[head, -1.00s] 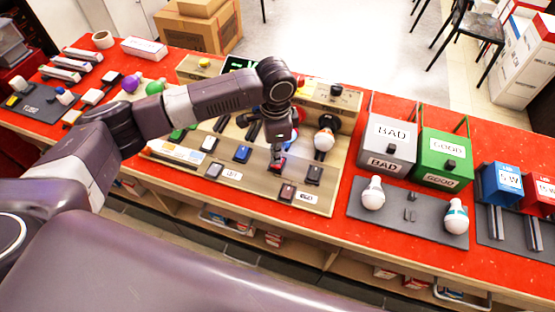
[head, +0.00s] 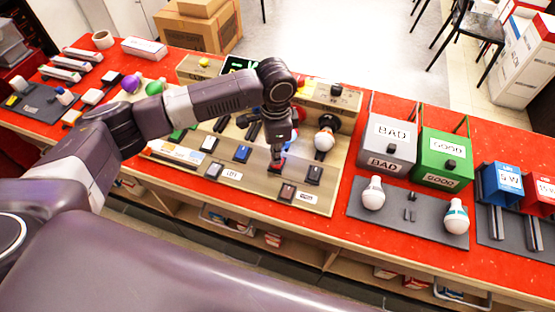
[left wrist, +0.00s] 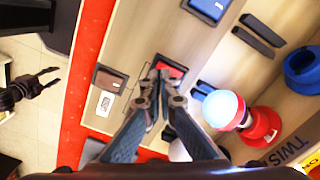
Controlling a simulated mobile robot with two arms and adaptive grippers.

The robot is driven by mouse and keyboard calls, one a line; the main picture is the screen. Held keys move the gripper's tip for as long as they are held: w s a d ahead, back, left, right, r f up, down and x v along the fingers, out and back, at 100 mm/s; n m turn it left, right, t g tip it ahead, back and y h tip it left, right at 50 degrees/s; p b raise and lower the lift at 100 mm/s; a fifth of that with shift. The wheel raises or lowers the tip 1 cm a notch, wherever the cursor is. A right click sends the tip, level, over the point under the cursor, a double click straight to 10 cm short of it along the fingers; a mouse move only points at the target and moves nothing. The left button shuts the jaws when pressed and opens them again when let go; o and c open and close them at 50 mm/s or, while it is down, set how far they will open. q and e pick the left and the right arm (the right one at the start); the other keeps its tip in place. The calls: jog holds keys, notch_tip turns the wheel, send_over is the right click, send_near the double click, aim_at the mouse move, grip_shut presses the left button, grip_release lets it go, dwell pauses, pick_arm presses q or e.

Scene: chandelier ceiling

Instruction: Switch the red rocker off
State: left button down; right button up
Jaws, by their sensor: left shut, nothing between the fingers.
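The red rocker (head: 277,169) sits in a dark frame on the wooden switch board (head: 253,193). It is mostly hidden by my left gripper (head: 278,158) in the head view. In the left wrist view the red rocker (left wrist: 171,68) shows just beyond my left fingertips (left wrist: 158,76), which overlap its near edge. The left gripper is shut, empty and points down at the rocker. I cannot tell whether it touches or which way the rocker is tipped. My right gripper (left wrist: 46,77) shows at the left of the wrist view, fingers apart, over the floor.
A blue rocker (head: 242,153) and dark rockers (head: 287,192) (head: 314,174) are close by on the board. A bulb in a red socket (left wrist: 225,109) stands near the left fingers. BAD (head: 390,145) and GOOD (head: 445,158) bins stand to the right on the red table.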

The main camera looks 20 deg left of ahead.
pick_arm(q)
jog(key=shift+f, duration=0.95)
dwell(0.4)
notch_tip(320, 180, up, 7)
jog(key=p, duration=0.8)
dwell(0.6)
